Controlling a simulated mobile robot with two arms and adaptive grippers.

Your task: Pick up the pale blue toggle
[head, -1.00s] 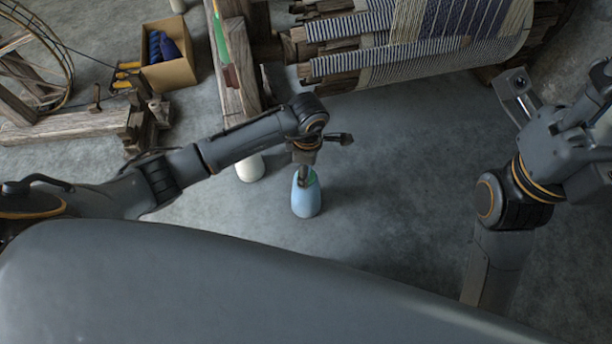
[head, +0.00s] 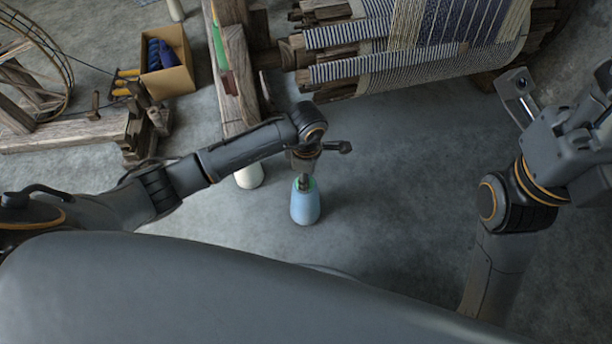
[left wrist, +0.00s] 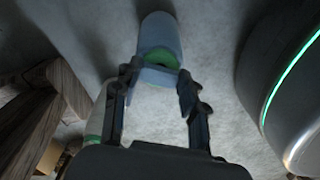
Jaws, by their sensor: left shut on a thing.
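A white cone (head: 249,176) stands on the floor to the left, partly behind my left arm. The loom's wooden post (head: 236,75) and woven cloth (head: 400,70) are behind. A cardboard box (head: 172,82) with dark blue items is at back left. Floor right of the piece is clear.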

